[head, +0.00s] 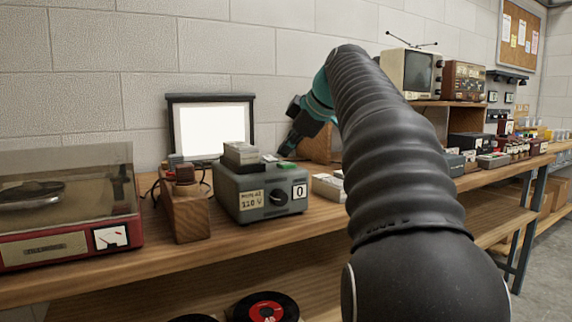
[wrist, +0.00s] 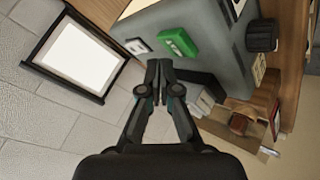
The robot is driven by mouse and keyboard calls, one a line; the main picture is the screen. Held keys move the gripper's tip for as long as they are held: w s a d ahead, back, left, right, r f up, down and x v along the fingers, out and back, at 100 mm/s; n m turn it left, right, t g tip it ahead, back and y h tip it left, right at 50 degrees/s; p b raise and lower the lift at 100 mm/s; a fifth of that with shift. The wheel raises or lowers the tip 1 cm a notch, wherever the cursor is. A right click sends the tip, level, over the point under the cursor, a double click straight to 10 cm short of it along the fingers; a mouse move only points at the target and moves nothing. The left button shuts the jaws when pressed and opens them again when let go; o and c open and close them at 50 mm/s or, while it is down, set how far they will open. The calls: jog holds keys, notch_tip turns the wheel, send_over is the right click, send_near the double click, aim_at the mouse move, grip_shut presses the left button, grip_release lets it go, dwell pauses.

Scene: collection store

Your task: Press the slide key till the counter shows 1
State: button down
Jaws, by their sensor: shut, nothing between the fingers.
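A grey slide projector (head: 255,208) stands on the wooden bench, with a slide stack (head: 241,154) on top. Its counter (head: 299,190) shows 0. A green key (head: 288,164) and a paler key (head: 270,158) sit on its top. The wrist view shows the green key (wrist: 178,43) and the pale key (wrist: 137,46) beyond my fingertips. My gripper (wrist: 158,70) is shut and empty, with its tips close to the keys. In the head view my gripper (head: 287,150) is just above the projector's right rear; contact cannot be told.
A lit white screen (head: 212,128) stands behind the projector. A wooden block device (head: 184,205) and a red record player (head: 65,215) are to the left. Pale boxes (head: 328,187) lie to the right, partly behind my arm.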

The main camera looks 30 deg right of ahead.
aim_at(287, 164)
jog(key=shift+f, duration=0.1)
jog(key=shift+f+b, duration=0.35)
jog(key=shift+b, duration=0.05)
jog(key=shift+f+b, duration=0.35)
jog(key=shift+f, duration=0.1)
dwell(0.9)
dwell(0.3)
jog(key=shift+r+p, duration=0.85)
jog(key=shift+r, duration=0.05)
jog(key=shift+r+p, duration=2.1)
jog(key=shift+r, duration=0.45)
